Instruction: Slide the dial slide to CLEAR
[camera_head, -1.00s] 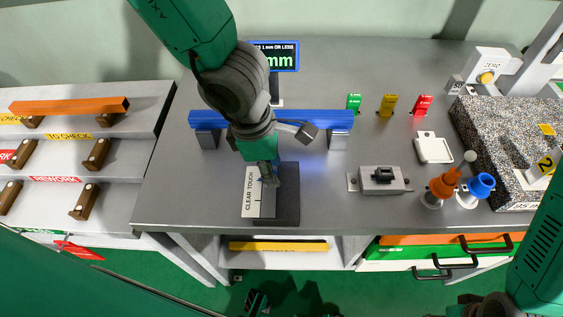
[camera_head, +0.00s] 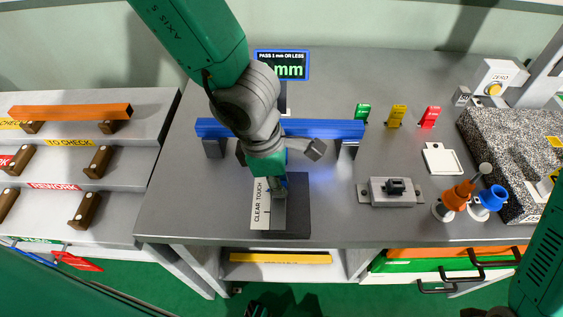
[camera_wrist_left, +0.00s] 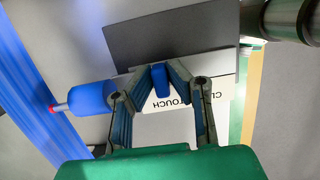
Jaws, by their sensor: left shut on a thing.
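The dial slide stands on the bench with a dark base (camera_head: 296,212) and a white CLEAR / TOUCH label (camera_head: 261,205) along its left side. CLEAR is at the end nearer the bench's front edge, TOUCH at the far end. My left gripper (camera_head: 279,186) is above the slide near the TOUCH end. In the left wrist view its fingers are shut on a small blue knob (camera_wrist_left: 160,80), and the label (camera_wrist_left: 185,98) is partly hidden behind them. A blue cylinder with a red tip (camera_wrist_left: 88,98) points at the blue bar (camera_wrist_left: 30,75).
The blue bar (camera_head: 330,128) lies across supports behind the slide, partly behind my arm. A display (camera_head: 282,65) stands behind it. A grey block fixture (camera_head: 391,192), orange bottle (camera_head: 455,201) and blue bottle (camera_head: 489,200) stand to the right. Bench between slide and fixture is clear.

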